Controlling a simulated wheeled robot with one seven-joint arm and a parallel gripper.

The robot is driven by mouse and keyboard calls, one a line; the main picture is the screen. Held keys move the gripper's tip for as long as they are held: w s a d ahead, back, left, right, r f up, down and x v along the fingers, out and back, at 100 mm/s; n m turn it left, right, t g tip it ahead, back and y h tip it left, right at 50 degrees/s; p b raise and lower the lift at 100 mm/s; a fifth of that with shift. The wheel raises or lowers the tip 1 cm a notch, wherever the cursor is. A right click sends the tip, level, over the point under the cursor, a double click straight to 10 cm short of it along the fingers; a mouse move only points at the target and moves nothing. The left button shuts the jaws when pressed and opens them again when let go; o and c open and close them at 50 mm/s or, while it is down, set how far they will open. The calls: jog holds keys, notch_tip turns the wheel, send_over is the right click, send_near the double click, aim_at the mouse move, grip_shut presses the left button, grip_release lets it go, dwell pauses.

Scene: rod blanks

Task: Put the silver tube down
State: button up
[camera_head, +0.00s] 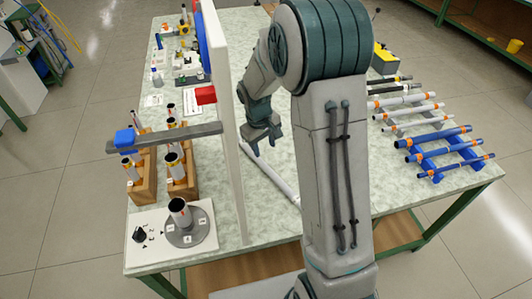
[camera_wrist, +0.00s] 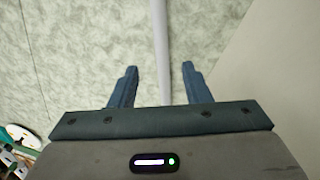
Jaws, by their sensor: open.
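The silver tube (camera_head: 279,178) is long and pale and lies on the mottled green-white table top (camera_head: 270,220), slanting beside a tall pale panel. My arm hides part of it. My gripper (camera_head: 263,142) is just above the tube's far part, pointing down. In the wrist view my gripper (camera_wrist: 159,85) is open, with a blue-grey finger on each side of the tube (camera_wrist: 161,45). Gaps show between the tube and both fingers, so nothing is gripped.
The upright panel (camera_head: 230,150) stands close left of my gripper, with a grey bar (camera_head: 170,138) crossing it. Wooden blocks (camera_head: 182,185) hold upright tubes at left. Racks of blue rods (camera_head: 440,145) and white tubes (camera_head: 405,105) lie at right.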

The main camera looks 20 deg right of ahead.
jog(key=s+r+m+t, duration=0.1)
jog(key=s+r+m, duration=0.1)
jog(key=s+r, duration=0.5)
jog(key=s+r+m+t+y, duration=0.1)
jog(key=s+r, duration=0.7)
jog(key=s, duration=0.8)
jog(key=shift+m, duration=0.7)
jog(key=shift+o, duration=0.5)
jog(key=shift+s, duration=0.2)
jog(key=n+g+p, duration=0.3)
jog(key=n, duration=0.2)
send_over(267, 168)
notch_tip(267, 168, down, 14)
jog(key=shift+m, duration=0.3)
notch_tip(267, 168, down, 8)
jog(key=shift+w+d+r+p, duration=0.1)
jog(key=shift+d+r+p, duration=0.05)
jog(key=shift+r+p, duration=0.15)
jog(key=shift+f+p, duration=0.85)
jog(key=shift+f, duration=1.85)
grip_shut()
